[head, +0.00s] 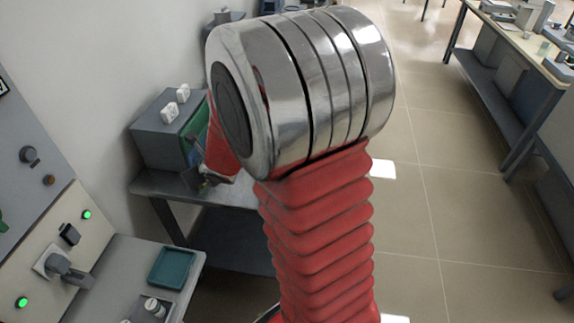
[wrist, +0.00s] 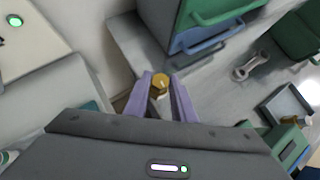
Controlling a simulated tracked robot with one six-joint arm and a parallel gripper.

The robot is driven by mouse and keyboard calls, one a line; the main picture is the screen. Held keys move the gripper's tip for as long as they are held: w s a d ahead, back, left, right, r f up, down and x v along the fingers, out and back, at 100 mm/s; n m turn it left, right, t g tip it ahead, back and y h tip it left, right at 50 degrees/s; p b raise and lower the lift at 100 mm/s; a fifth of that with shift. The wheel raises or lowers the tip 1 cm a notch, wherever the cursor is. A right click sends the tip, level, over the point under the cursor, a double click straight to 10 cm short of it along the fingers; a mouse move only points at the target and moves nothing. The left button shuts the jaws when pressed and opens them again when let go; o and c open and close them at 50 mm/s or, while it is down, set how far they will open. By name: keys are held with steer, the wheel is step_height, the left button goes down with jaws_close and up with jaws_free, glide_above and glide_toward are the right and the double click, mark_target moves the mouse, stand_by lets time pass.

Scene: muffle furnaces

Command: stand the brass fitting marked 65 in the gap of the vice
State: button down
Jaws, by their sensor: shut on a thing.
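In the wrist view my gripper (wrist: 160,88) has its two purple fingers shut on a brass fitting (wrist: 160,82). The fitting's gold-coloured top shows between the fingertips, with a paler part below it. No number can be read on it. A green block-like thing (wrist: 283,141) at the lower right, partly behind my gripper's housing, may be the vice; its gap cannot be made out. In the head view my arm hides most of the gripper side and the bench there.
A grey cabinet with green and blue drawers (wrist: 212,22) stands close ahead of my fingers. A spanner-like tool (wrist: 250,66) and a tray (wrist: 272,106) with small parts lie to the right on a grey bench. A furnace panel (head: 62,240) stands at left in the head view.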

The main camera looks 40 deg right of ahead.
steer(key=d+r+n+y, duration=0.1)
steer(key=d+r, duration=1)
steer(key=d, duration=0.3)
steer(key=s+d+r, duration=0.2)
steer(key=s+d, duration=0.7)
steer(key=s, duration=0.2)
steer(key=shift+s+d+n, duration=0.3)
steer(key=shift+s, duration=0.1)
steer(key=shift+f, duration=0.1)
step_height(320, 180, down, 6)
steer(key=shift+f, duration=0.1)
steer(key=shift+f, duration=1.85)
